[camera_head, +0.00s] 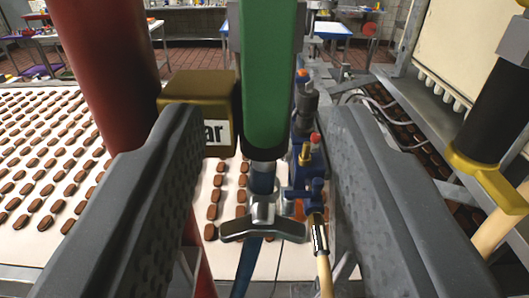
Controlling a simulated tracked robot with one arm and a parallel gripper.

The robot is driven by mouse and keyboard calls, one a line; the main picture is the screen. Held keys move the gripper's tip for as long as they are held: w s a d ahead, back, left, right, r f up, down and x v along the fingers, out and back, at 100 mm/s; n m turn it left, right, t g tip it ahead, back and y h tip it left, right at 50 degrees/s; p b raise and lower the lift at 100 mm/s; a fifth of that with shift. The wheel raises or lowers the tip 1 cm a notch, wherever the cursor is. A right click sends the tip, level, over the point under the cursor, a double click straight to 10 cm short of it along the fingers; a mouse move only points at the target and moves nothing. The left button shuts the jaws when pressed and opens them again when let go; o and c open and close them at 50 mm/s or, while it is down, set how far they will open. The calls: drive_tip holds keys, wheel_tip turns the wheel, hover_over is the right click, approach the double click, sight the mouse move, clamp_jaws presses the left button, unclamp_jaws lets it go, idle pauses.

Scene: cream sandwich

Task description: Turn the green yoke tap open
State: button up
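The green yoke tap (270,75) stands upright in the middle of the camera_head view. Its thick green handle ends in a dark collar, with metal fittings and a silver winged piece (263,222) below. The top of the handle is cut off by the picture edge. My gripper (268,118) is open. Its two dark grey fingers stand on either side of the green handle, with a visible gap on each side in the picture. Whether the handle lies at the depth of the fingertips is hard to tell.
A brown box with lettering (203,98) and a thick red pipe (112,70) are close on the left. Blue valve fittings (310,160) and a pale hose (323,265) are on the right. A black-and-yellow handle (490,120) is far right. A white belt (90,237) carries many brown biscuits.

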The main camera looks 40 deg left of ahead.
drive_tip(key=b+v, duration=0.1)
drive_tip(key=v, duration=1)
drive_tip(key=shift+f, duration=0.2)
